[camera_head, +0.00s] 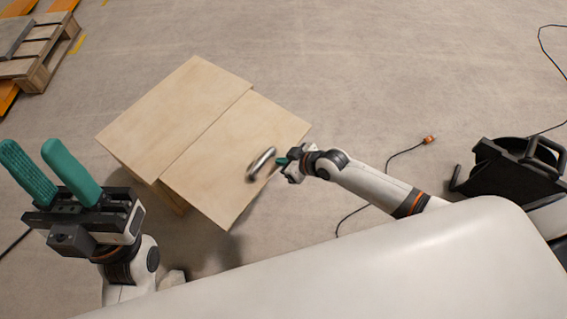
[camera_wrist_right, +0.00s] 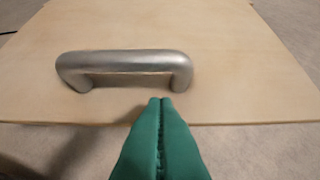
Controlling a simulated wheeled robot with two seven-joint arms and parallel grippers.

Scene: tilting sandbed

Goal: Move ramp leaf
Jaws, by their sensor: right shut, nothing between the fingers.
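The ramp leaf (camera_head: 228,160) is a plywood panel joined along a seam to a second plywood panel (camera_head: 175,117). A metal bar handle (camera_head: 261,163) is fixed near its right edge. In the right wrist view the handle (camera_wrist_right: 125,65) stands up from the leaf (camera_wrist_right: 230,80). My right gripper (camera_head: 281,162) is beside the handle; its green fingers (camera_wrist_right: 160,102) are pressed together, empty, and in front of the handle in the wrist view. Whether they touch the handle is not clear. My left gripper (camera_head: 52,160) is at the left, its two green fingers apart, empty and away from the leaf.
A black cable reel (camera_head: 512,168) stands at the right, with a cable and orange plug (camera_head: 429,140) on the floor. A wooden pallet (camera_head: 38,62) is at the upper left. The concrete floor beyond the panels is clear.

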